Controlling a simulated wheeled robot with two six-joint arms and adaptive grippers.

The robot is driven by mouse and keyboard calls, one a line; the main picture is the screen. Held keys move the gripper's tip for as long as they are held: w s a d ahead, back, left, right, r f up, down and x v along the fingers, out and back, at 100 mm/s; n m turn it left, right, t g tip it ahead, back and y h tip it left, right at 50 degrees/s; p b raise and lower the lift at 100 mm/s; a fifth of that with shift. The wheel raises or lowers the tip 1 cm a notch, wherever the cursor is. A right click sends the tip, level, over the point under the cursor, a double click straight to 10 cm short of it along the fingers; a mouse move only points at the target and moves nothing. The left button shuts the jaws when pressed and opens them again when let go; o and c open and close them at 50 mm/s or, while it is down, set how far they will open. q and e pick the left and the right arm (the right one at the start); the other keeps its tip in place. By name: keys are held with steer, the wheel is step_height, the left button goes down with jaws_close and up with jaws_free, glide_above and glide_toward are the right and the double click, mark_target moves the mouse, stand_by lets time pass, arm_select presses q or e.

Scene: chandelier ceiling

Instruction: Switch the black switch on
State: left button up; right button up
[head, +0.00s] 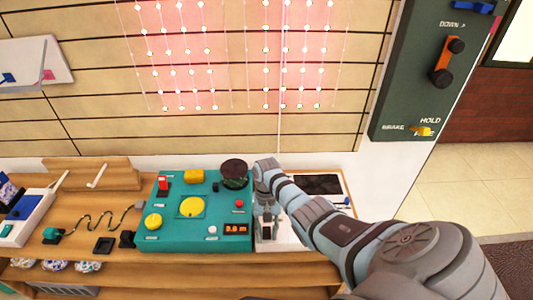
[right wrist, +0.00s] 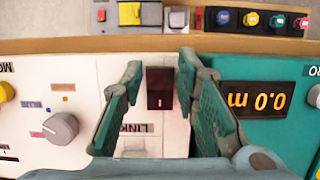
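The black switch (right wrist: 160,88) is a dark block with a small red mark, set on a white panel (right wrist: 65,90) above a label that is partly hidden. In the right wrist view it sits between the fingers of my right gripper (right wrist: 160,72). The fingers are spread, one on each side, with a visible gap to the switch. In the head view my right gripper (head: 266,226) points down at the seam between the teal panel (head: 160,238) and the white panel. My left gripper is not in view.
The teal panel carries a yellow button (head: 191,207), a red switch (head: 163,186) and a numeric display (head: 236,229). A grey knob (right wrist: 61,128) is on the white panel. A shelf with several coloured buttons lies along the top of the wrist view. A lever panel (head: 400,90) stands at the right.

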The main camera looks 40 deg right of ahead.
mark_target(266, 227)
steer(key=shift+o, duration=0.9)
steer(key=v, duration=1.2)
steer(key=shift+f, duration=0.15)
